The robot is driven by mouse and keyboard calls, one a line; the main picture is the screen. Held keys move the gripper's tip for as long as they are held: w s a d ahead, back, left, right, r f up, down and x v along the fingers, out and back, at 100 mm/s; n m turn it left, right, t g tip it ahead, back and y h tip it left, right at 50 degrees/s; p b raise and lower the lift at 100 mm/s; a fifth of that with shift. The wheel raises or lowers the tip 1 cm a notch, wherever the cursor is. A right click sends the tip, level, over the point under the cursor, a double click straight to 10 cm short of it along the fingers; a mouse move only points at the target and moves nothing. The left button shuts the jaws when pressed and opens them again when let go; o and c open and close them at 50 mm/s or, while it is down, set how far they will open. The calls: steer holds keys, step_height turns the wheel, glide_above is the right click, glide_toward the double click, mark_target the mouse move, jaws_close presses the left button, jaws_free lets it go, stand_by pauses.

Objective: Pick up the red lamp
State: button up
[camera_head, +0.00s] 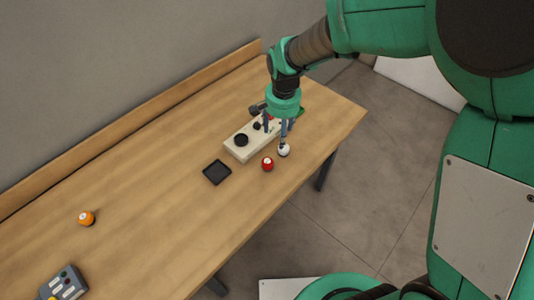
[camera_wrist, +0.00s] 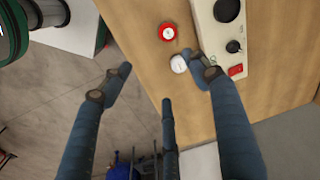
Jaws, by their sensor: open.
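The red lamp (camera_head: 267,164), a small round red piece with a pale top, sits on the table near its front edge. In the wrist view the red lamp (camera_wrist: 167,32) lies near the top, beyond the fingertips. My gripper (camera_head: 276,137) is open, pointing down over the table's right part, behind and to the right of the red lamp. In the wrist view its blue fingers (camera_wrist: 161,66) are spread with nothing held between them. A white lamp (camera_head: 284,150) is right by one fingertip; I cannot tell whether they touch.
A pale box with black knobs (camera_head: 235,150) stands beside and partly behind my gripper. A black square tray (camera_head: 217,172) lies left of the red lamp. An orange lamp (camera_head: 86,218) and a grey button box (camera_head: 64,284) are further left. The table (camera_head: 160,210) between is clear.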

steer(key=m+g, duration=0.1)
glide_above(267, 161)
step_height(267, 161, down, 8)
steer(key=shift+s+d, duration=0.15)
steer(key=shift+s, duration=0.05)
steer(key=shift+f, duration=0.1)
steer(key=shift+f+b, duration=0.35)
steer(key=shift+f, duration=3.9)
steer(key=shift+f, duration=0.15)
steer(key=shift+w+f+b, duration=0.1)
steer(key=shift+f+b, duration=0.35)
steer(key=shift+f, duration=2)
